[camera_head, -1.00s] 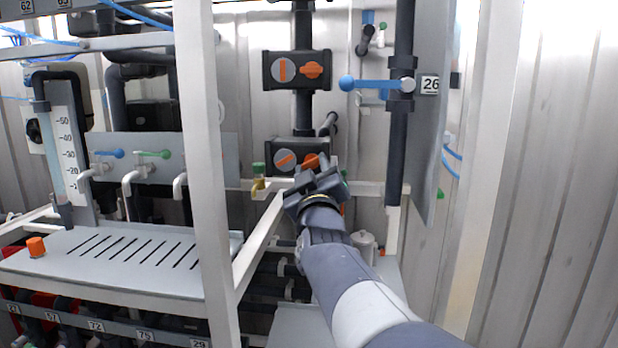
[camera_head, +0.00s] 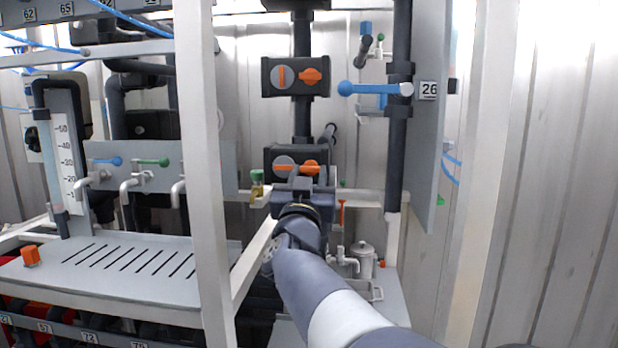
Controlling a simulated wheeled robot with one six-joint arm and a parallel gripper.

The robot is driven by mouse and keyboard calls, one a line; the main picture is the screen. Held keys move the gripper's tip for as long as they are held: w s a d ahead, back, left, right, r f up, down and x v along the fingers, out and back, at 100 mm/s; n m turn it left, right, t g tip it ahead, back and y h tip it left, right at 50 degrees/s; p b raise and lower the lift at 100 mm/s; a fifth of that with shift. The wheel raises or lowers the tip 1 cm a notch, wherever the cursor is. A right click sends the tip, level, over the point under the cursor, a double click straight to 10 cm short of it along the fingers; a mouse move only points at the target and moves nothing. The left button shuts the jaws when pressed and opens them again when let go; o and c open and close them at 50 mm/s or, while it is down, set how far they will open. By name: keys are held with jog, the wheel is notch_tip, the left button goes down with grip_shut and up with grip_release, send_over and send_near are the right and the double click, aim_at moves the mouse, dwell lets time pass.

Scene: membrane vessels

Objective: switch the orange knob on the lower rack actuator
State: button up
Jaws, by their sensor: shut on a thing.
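The lower rack actuator (camera_head: 268,158) is a dark box on the vertical pipe. Its grey round indicator (camera_head: 284,160) shows an orange bar lying about horizontal. The orange knob (camera_head: 311,166) is on the right of its front face, and its lower part is hidden by my gripper. My gripper (camera_head: 305,181) reaches up from below, sits level at the knob and is shut on it. The fingertips are partly hidden, so the exact grip does not show.
An upper actuator (camera_head: 296,76) has its own orange knob and a vertical bar. A blue-handled valve (camera_head: 372,89) is at the right, beside the panel marked 26. A green-topped valve (camera_head: 257,180) is just left of the lower actuator. A white post (camera_head: 202,160) stands left of my arm.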

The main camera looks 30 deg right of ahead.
dwell(0.3)
jog(key=o, duration=1)
jog(key=b+v, duration=0.2)
jog(key=v, duration=0.9)
jog(key=shift+w, duration=0.1)
jog(key=p+x, duration=0.2)
jog(key=x, duration=0.9)
